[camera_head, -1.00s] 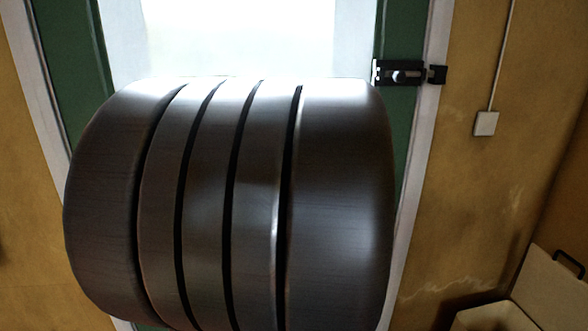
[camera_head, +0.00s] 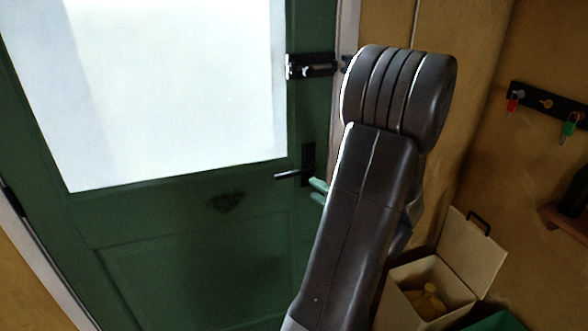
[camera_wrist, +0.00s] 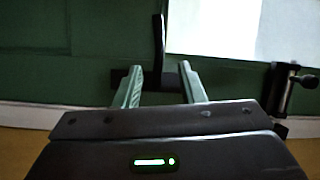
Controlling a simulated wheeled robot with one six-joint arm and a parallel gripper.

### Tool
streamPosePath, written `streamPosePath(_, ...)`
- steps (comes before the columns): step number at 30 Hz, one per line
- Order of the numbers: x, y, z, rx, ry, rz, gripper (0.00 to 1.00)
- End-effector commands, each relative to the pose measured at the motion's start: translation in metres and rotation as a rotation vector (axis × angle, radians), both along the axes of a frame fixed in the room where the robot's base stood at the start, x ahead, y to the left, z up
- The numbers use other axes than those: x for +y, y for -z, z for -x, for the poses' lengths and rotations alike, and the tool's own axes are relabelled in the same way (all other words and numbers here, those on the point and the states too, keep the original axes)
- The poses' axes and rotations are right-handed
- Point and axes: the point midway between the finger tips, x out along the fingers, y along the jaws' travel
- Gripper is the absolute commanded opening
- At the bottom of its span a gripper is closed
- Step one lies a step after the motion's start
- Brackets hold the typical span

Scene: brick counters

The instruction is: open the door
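The green door (camera_head: 160,240) has a large bright window and appears shut against its frame. Its dark lever handle (camera_head: 290,174) sticks out to the left from a plate near the door's right edge. A dark bolt latch (camera_head: 311,66) sits higher on that edge; I cannot tell whether it is drawn. My gripper (camera_head: 319,190) is just right of the handle, mostly hidden behind my arm. In the wrist view, my gripper (camera_wrist: 160,66) has its two green fingers apart, with the handle (camera_wrist: 158,45) seen between and beyond their tips. Contact cannot be told.
An open pale box (camera_head: 400,278) with yellow things in it stands low at the right, near my arm. A hook rack (camera_head: 545,103) with keys hangs on the right wall. The door's hinge side (camera_head: 12,200) is at the left.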

Motion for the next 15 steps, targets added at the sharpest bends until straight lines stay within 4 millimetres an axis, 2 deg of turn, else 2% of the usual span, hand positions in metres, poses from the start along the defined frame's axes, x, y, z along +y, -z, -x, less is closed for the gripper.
streamPosePath(15,0.065,-0.002,-0.073,0.005,-0.008,-0.001,0.36)
